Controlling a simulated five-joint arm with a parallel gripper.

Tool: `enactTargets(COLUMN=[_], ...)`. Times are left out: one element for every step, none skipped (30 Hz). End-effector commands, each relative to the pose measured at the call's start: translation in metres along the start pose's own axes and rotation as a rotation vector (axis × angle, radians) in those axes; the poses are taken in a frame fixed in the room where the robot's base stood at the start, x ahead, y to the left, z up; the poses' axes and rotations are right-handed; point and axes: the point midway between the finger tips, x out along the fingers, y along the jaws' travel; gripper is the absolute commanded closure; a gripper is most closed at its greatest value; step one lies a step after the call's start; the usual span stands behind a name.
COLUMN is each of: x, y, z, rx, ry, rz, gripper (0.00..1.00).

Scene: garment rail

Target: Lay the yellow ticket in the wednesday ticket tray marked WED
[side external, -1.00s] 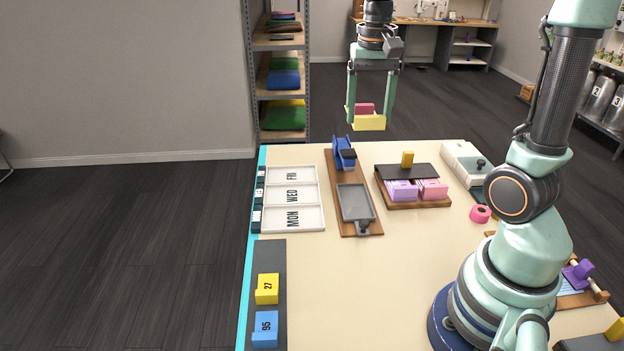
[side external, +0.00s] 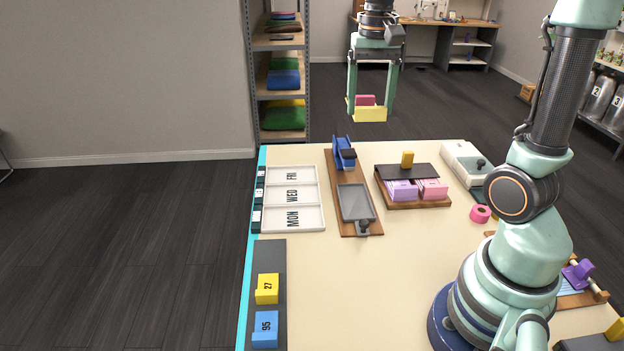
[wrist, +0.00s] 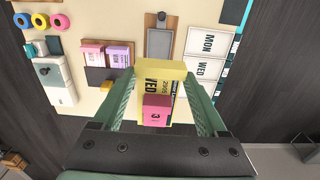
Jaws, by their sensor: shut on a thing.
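My gripper (side external: 371,108) is shut on the yellow ticket (side external: 370,115) and holds it in the air, seen past the table's far edge in the side view. In the wrist view the yellow ticket (wrist: 160,69) lies between my fingers and shows WED in print. A small pink piece (wrist: 156,110) marked with a 3 is on it. The white ticket tray (side external: 293,210) sits at the table's left side, with compartments marked MON, WED and FRI. The WED compartment (side external: 306,194) is in the middle and looks empty. It also shows in the wrist view (wrist: 219,70).
A brown board with a grey plate (side external: 355,201) and blue clamp-like piece (side external: 344,154) stands right of the tray. Further right is a wooden holder (side external: 418,204) with purple and pink tickets. Yellow and blue numbered blocks (side external: 267,289) stand near the front left.

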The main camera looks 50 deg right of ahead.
Motion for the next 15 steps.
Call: enactTargets(x=[0.000,0.000,0.000,0.000,0.000,0.000,0.001,0.001,0.002,0.004,0.005,0.008,0.011,0.014,0.018], y=[0.000,0.000,0.000,0.000,0.000,0.000,0.000,-0.001,-0.002,-0.003,-0.005,-0.007,-0.010,-0.013,-0.017], z=[0.000,0.000,0.000,0.000,0.000,0.000,0.000,-0.001,-0.002,-0.003,-0.005,-0.009,-0.011,-0.014,-0.019], rx=[0.000,0.000,0.000,0.000,0.000,-0.001,-0.004,-0.010,-0.023,-0.040,-0.059,-0.095,-0.128,-0.165,-0.224], ry=[0.000,0.000,0.000,0.000,0.000,0.000,0.000,-0.001,-0.002,-0.003,-0.003,-0.002,-0.003,-0.004,-0.005], rz=[0.000,0.000,0.000,0.000,0.000,0.000,0.000,0.000,0.001,0.001,0.001,0.001,0.001,0.002,0.002], gripper=[0.75,0.75,0.75,0.75,0.75,0.75,0.75,0.75,0.75,0.75,0.75,0.75,0.75,0.75,0.75])
